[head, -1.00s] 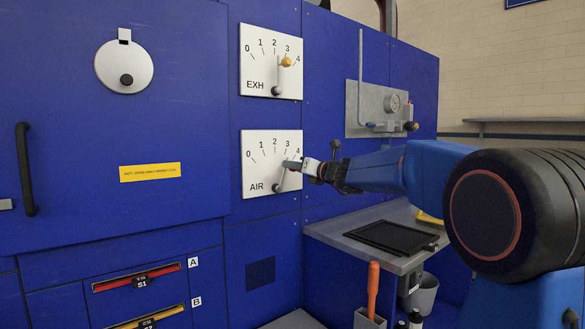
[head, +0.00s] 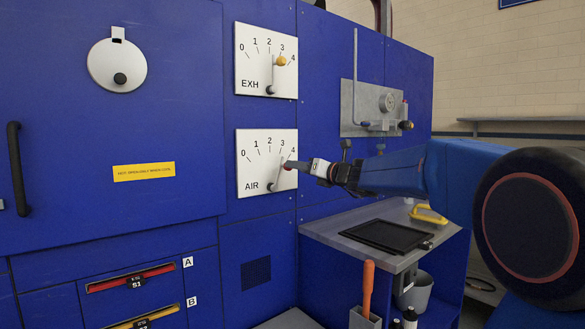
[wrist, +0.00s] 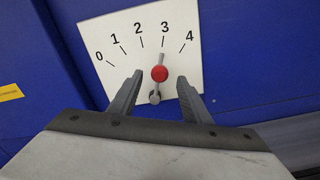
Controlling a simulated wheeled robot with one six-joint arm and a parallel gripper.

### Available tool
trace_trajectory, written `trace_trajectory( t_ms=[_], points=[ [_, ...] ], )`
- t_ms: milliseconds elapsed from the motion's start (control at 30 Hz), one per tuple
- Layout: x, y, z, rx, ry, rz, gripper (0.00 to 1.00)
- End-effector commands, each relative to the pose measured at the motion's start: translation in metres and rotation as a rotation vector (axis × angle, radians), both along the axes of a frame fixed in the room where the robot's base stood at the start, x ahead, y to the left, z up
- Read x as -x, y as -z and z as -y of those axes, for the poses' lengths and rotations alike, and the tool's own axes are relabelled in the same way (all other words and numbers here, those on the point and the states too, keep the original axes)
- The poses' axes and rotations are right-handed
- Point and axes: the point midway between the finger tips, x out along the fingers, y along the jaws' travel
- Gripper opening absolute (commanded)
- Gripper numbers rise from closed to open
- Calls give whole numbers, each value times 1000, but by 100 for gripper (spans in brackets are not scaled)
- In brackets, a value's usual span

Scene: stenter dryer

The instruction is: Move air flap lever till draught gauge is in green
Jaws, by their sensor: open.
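The AIR flap lever (head: 277,175) is a grey arm with a red knob, on a white plate (head: 248,180) marked 0 to 4. In the wrist view the red knob (wrist: 159,73) stands above the grey pivot, and the lever points close to 3. My gripper (head: 290,166) is open at the lever. In the wrist view its two fingers stand either side of the knob, with gaps on both sides. A small round dial (head: 387,103) sits on the grey panel at the back right; its face is too small to read, and no green shows.
Above is the EXH plate (head: 248,40) with a yellow-knobbed lever near 3. A grey shelf (head: 335,232) with a black tray (head: 385,236) is below my arm. An orange-handled tool (head: 367,285) stands below.

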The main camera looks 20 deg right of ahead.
Motion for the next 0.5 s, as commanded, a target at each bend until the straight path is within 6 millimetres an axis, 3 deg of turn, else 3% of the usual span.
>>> trace_trajectory(
  t_ms=[300,500],
  points=[
    [60,0,27,0,4,1,44],
    [88,0,40,0,2,0,44]
  ],
)
